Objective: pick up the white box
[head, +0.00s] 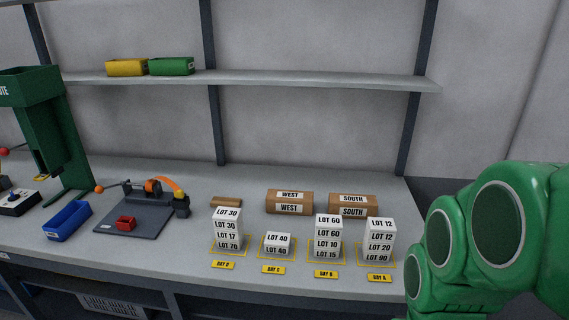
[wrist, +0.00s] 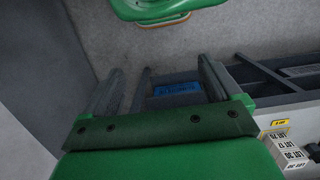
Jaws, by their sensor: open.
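White boxes with LOT labels stand on the bench in the head view. Bay D has a stack (head: 227,230) topped by LOT 30. Bay C has a single low LOT 40 box (head: 277,244). Bay B has a stack (head: 328,237) topped by a box that seems to read LOT 60. Bay A has a stack (head: 380,240) topped by LOT 12. My gripper (wrist: 162,74) is open and empty in the wrist view, away from the boxes. Some white boxes (wrist: 290,150) show at that view's lower right, outside the fingers. The head view does not clearly show the fingers.
Brown WEST (head: 290,202) and SOUTH (head: 353,206) cartons sit behind the stacks. A shelf (head: 300,79) with bins runs above. The bench front is narrow.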

